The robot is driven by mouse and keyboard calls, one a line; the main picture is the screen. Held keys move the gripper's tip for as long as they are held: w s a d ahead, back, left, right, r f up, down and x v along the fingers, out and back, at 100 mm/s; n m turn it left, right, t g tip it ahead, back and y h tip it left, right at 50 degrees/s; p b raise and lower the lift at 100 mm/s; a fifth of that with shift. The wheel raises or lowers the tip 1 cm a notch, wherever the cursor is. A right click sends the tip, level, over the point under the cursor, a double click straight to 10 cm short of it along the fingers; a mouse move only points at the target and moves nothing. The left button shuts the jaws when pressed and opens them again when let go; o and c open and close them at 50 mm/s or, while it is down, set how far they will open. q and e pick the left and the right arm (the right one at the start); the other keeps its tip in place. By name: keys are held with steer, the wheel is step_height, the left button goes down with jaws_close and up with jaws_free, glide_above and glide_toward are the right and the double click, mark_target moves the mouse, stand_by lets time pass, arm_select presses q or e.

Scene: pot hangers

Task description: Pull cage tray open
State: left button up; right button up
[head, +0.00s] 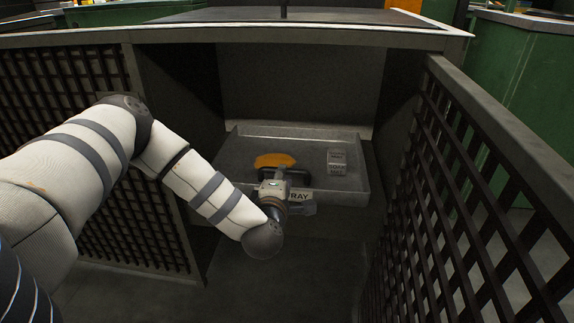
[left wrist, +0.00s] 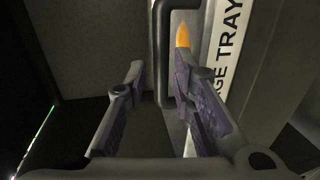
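The grey metal cage tray (head: 345,193) sits low inside the open cage, with a dark handle (head: 297,173) on its front. In the left wrist view the handle (left wrist: 163,60) lies between the two fingers of my left gripper (left wrist: 158,75), closer to the right finger. The fingers are apart, with a gap beside the bar, so the gripper is open around it. In the head view my left gripper (head: 278,180) is at the tray's front and hides part of the label, leaving "RAY" readable. My right gripper is in neither view.
The tray holds an orange item (head: 274,160) and small grey labelled blocks (head: 337,162). A lattice door (head: 470,215) stands open on the right. A lattice panel (head: 60,85) is on the left, behind my left arm. The floor before the tray looks clear.

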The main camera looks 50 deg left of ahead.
arm_select(q)
steer(key=b+x, duration=0.1)
steer(key=x, duration=0.3)
steer(key=shift+w+a+f, duration=0.15)
steer(key=shift+w, duration=0.05)
jaws_close()
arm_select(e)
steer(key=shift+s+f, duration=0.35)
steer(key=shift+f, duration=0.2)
arm_select(q)
steer(key=shift+s, duration=0.1)
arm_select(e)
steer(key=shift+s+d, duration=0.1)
